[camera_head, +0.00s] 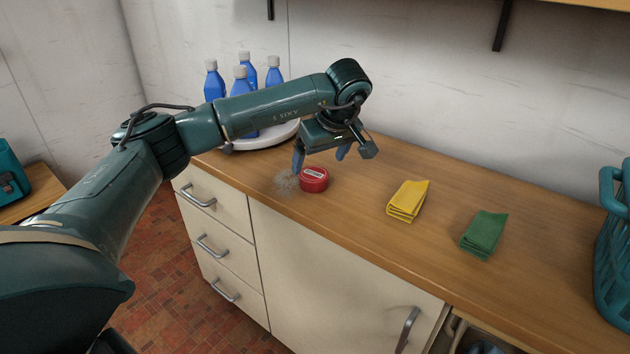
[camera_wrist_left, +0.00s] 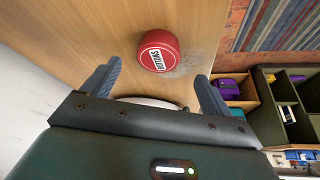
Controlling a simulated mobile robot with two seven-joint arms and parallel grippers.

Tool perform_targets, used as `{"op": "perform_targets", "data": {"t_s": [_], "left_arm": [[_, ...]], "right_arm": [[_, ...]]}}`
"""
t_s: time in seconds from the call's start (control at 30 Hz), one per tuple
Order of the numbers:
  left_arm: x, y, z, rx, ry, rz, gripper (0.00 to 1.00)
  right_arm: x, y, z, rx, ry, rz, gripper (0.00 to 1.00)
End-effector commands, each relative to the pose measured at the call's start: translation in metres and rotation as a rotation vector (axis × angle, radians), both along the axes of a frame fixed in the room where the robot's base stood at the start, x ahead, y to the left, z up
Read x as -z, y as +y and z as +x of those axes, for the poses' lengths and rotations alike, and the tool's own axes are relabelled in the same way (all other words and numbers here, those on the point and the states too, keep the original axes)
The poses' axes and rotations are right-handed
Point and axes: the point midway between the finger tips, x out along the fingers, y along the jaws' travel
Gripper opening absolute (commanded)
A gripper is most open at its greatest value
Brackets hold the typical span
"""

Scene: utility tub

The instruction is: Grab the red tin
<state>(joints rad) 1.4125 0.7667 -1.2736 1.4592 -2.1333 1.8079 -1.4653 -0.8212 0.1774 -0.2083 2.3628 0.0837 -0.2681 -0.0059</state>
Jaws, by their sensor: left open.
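The red tin (camera_head: 314,180) is a short round can with a pale label, standing on the wooden counter near its front edge. In the left wrist view the tin (camera_wrist_left: 158,51) lies ahead of the fingers, its label reading "BUTTONS". My left gripper (camera_head: 320,159) is open above and just behind the tin, fingers pointing down. In the left wrist view the two blue-grey fingers of the gripper (camera_wrist_left: 157,84) are spread wide with nothing between them. The tin is apart from the fingers there. My right gripper is not in view.
Several blue bottles (camera_head: 214,82) stand on a white round tray (camera_head: 262,142) behind my left arm. A greyish patch (camera_head: 286,183) lies beside the tin. A yellow cloth (camera_head: 408,200), a green cloth (camera_head: 484,234) and a teal basket (camera_head: 613,250) are to the right. Clear counter separates the tin and cloths.

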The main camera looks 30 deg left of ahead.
Motion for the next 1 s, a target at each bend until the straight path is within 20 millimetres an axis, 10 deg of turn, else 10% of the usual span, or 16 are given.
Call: {"op": "perform_targets", "data": {"t_s": [0.5,1.0], "left_arm": [[0.054,0.018,0.011,-0.001,0.001,-0.002,0.86],[0.058,0.019,0.012,0.0,0.0,-0.002,0.7]], "right_arm": [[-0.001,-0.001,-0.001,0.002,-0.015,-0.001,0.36],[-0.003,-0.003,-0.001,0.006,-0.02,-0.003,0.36]]}}
